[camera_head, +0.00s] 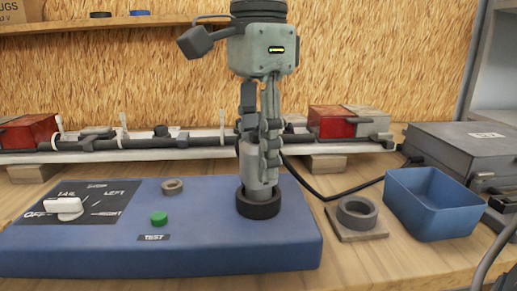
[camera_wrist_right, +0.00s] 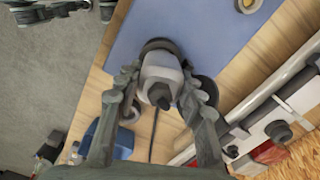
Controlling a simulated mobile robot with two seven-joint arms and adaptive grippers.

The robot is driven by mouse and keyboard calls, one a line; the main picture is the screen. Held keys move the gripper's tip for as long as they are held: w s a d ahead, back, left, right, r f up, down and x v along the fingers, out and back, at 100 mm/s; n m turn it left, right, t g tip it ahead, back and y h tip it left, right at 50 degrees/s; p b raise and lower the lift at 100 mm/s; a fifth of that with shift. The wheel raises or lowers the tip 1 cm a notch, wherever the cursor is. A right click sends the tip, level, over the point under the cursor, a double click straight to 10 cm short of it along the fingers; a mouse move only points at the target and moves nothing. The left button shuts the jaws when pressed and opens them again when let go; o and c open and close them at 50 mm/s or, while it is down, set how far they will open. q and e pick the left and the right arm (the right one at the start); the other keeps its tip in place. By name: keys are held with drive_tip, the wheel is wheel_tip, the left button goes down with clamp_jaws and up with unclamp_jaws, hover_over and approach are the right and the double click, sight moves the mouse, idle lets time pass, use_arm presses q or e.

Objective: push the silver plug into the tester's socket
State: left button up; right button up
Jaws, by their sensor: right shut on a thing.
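The silver plug (camera_head: 256,165) stands about upright over the front right part of the blue tester (camera_head: 200,251). Its lower end meets the black ring of the socket (camera_head: 258,206). How deep it sits cannot be told. My right gripper (camera_head: 262,150) comes down from above and is shut on the plug. In the right wrist view the plug (camera_wrist_right: 160,72) lies between the two fingers, with the dark ring (camera_wrist_right: 157,45) beyond it. A black cable (camera_head: 325,193) runs from behind the plug to the right. The left gripper is not clearly shown; dark arm parts show at the wrist view's upper left.
The tester carries a white switch (camera_head: 66,206), a green button (camera_head: 159,218) and a small grey ring (camera_head: 172,186). To the right are a ring on a wooden block (camera_head: 357,213), an empty blue bin (camera_head: 431,204) and a grey box (camera_head: 455,150). A rail with red lamps (camera_head: 331,122) runs behind.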

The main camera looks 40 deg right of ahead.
drive_tip(key=shift+f+b, duration=0.45)
drive_tip(key=shift+f, duration=0.25)
drive_tip(key=o, duration=0.8)
drive_tip(key=shift+o, duration=0.7)
drive_tip(key=o, duration=0.3)
drive_tip(key=shift+r, duration=0.1)
